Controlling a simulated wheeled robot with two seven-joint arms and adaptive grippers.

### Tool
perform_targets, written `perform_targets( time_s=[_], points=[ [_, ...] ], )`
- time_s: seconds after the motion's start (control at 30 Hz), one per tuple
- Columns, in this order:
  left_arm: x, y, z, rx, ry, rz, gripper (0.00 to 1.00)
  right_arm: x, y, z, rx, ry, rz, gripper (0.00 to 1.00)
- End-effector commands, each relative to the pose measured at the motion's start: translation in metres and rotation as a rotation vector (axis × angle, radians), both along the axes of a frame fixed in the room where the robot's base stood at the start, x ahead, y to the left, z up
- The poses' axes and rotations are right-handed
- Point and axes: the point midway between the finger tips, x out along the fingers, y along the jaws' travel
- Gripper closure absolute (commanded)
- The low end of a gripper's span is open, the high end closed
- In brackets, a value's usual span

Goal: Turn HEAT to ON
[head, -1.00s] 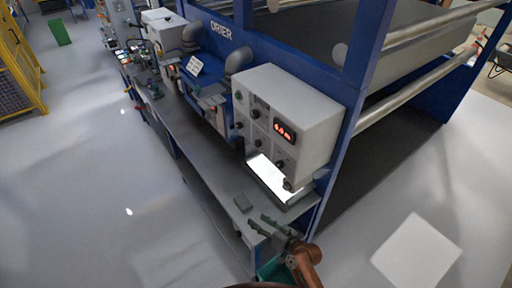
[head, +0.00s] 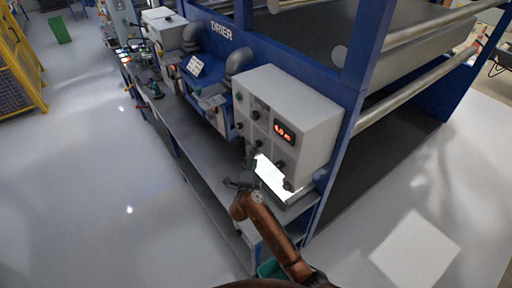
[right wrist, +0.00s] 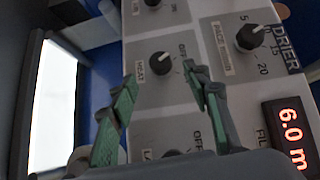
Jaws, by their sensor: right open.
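The HEAT knob (right wrist: 160,63) is a dark round knob on the grey control panel (right wrist: 150,110), with the HEAT label (right wrist: 140,71) beside it. An OFF mark (right wrist: 183,49) shows to its upper right; the ON mark is not readable. My right gripper (right wrist: 161,77) is open and empty, its green-padded fingers toward the panel, one on each side of the knob in the picture. I cannot tell whether they touch it. In the head view the right gripper (head: 243,182) is in front of the grey control box (head: 300,105). My left gripper is not in view.
Another knob with a numbered dial (right wrist: 250,38) and a red display reading 6.0 m (right wrist: 290,135) are close by. A bright white panel (head: 271,178) lies below the box. A grey bench (head: 205,150) runs along the blue machine frame (head: 345,150).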

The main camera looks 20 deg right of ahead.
Motion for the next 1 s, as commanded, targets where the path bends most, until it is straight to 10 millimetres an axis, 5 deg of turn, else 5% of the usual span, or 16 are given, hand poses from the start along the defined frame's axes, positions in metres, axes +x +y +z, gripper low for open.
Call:
perform_targets(
  time_s=[0.5,0.87,1.0],
  points=[
    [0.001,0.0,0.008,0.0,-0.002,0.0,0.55,0.062,-0.03,-0.003,0.002,0.002,-0.003,0.56],
    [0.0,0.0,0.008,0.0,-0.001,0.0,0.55,0.068,-0.033,-0.004,0.003,0.002,-0.003,0.56],
    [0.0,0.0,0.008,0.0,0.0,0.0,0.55,0.068,-0.033,-0.004,0.003,0.002,-0.002,0.64]
  ],
)
